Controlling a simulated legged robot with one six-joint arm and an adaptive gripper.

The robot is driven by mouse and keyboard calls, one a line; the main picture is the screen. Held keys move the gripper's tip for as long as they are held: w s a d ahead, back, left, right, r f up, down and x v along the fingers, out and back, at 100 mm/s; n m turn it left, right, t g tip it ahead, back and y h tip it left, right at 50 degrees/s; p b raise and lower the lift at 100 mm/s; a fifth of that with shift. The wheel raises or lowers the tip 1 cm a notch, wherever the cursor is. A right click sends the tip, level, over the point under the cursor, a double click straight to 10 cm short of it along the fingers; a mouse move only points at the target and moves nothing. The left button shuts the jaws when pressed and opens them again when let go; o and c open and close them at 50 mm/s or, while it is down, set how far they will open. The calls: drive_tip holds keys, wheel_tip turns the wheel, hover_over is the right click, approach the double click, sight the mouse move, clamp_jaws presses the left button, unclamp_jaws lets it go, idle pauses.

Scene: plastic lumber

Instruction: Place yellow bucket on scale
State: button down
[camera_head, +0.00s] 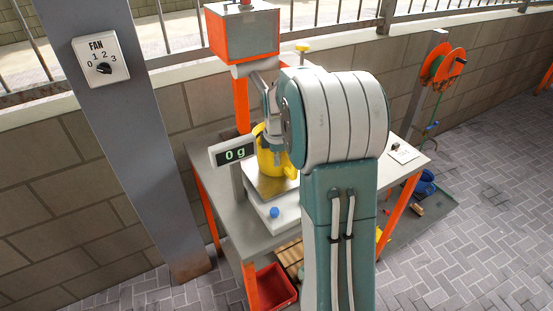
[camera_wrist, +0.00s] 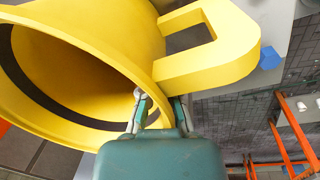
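The yellow bucket (camera_head: 271,162) appears upright above the scale's metal plate in the head view; I cannot tell whether its base touches the plate. The scale (camera_head: 285,217) has a pale base and a display (camera_head: 234,153) that reads 0 g. In the wrist view the bucket (camera_wrist: 110,40) fills the upper left, with its open mouth and dark inner band showing. My gripper (camera_wrist: 160,103) has one finger inside the rim and one outside, close on the wall. In the head view my arm hides part of the bucket and the fingertips.
The scale stands on a grey metal table (camera_head: 222,205) with orange legs. A grey post with a fan dial (camera_head: 102,62) stands at left. A red bin (camera_head: 272,288) sits below.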

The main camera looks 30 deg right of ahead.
drive_tip(key=shift+f, duration=0.1)
drive_tip(key=c, duration=0.8)
unclamp_jaws()
wheel_tip(320, 180, up, 12)
drive_tip(key=s+f, duration=0.1)
drive_tip(key=s+a+r+m+t, duration=0.1)
drive_tip(key=s+a+r+m, duration=0.2)
drive_tip(key=s+a+r, duration=0.3)
drive_tip(key=s+a+f+m+t, duration=0.1)
drive_tip(key=s+a+f+m, duration=0.1)
drive_tip(key=s+a+m, duration=0.3)
drive_tip(key=s+a+f+m+t, duration=0.1)
drive_tip(key=s+a+m, duration=0.3)
drive_tip(key=s+a, duration=0.5)
drive_tip(key=s+t, duration=0.1)
drive_tip(key=s, duration=0.2)
drive_tip(key=shift+a+f+m+t+y, duration=0.2)
drive_tip(key=shift+f+m+t+y, duration=0.1)
drive_tip(key=shift+f+m, duration=0.1)
